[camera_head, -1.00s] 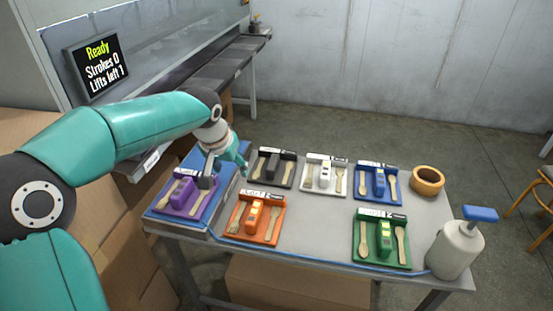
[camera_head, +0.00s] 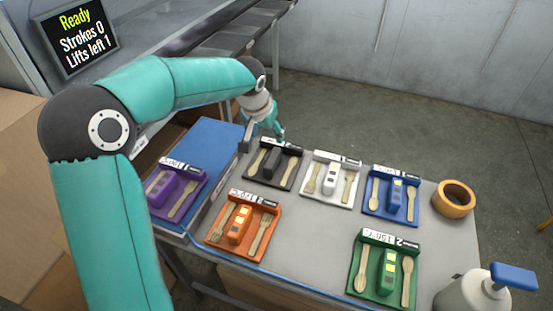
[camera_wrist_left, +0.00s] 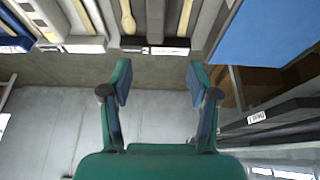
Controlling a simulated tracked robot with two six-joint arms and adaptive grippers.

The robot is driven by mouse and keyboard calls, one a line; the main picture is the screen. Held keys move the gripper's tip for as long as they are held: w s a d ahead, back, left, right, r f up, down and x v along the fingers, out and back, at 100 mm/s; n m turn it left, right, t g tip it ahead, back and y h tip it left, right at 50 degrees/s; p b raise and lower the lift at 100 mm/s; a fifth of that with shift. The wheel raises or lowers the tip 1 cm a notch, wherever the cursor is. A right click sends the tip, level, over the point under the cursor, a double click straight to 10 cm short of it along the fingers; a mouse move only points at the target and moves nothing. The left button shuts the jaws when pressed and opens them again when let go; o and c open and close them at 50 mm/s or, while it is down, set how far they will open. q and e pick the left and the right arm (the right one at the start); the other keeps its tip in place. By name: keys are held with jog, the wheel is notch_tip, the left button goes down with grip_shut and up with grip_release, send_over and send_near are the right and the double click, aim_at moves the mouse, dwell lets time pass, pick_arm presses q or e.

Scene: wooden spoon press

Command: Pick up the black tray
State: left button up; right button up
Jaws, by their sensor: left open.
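The black tray (camera_head: 276,182) lies flat on the grey table at the back left of the tray group. It holds a dark block between two wooden utensils and has a label strip along its far edge. My left gripper (camera_head: 262,139) is open and empty at the tray's far edge, seemingly above it. In the left wrist view the two spread fingers (camera_wrist_left: 160,78) have nothing between them. The black tray (camera_wrist_left: 131,43) shows there at the top middle, just beyond the fingertips. I cannot tell whether a finger touches it. My right gripper is out of view.
A white tray (camera_head: 318,199) is close on the right, then a blue tray (camera_head: 378,211). An orange tray (camera_head: 216,236) and a green tray (camera_head: 375,292) are nearer. A purple tray (camera_head: 169,213) sits on the blue pad (camera_head: 209,146). A tan ring (camera_head: 454,199) is far right.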

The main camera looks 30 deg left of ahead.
aim_at(275, 152)
pick_arm(q)
jog(key=x, duration=0.7)
jog(key=shift+d+x, duration=0.2)
jog(key=shift+x, duration=1.1)
jog(key=shift+d+x, duration=0.2)
jog(key=shift+x, duration=1.1)
grip_shut()
